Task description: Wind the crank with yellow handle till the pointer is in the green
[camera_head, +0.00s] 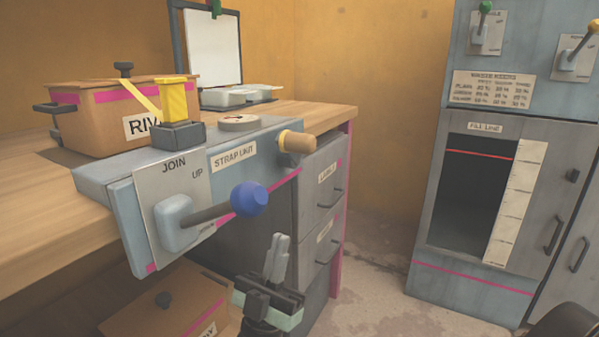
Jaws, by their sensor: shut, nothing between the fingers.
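A blue-grey strapping machine (90,177) stands on the wooden bench. At its right end a tan, wood-coloured handle (299,143) with a yellow collar sticks out; the crank arm behind it is hard to make out. A small round dial (239,123) lies on the machine's top, seen at a slant; its pointer and any green zone are too small to read. My gripper (279,240) is below and right of the machine's front, fingers pointing up, shut and empty, apart from the handle.
A blue-ball lever (249,199) on the JOIN plate juts out between my gripper and the machine. A yellow strap (173,100) and a cardboard box (90,112) are behind. Drawers (320,185) stand right of the machine. A grey cabinet (475,255) stands further right, with open floor between.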

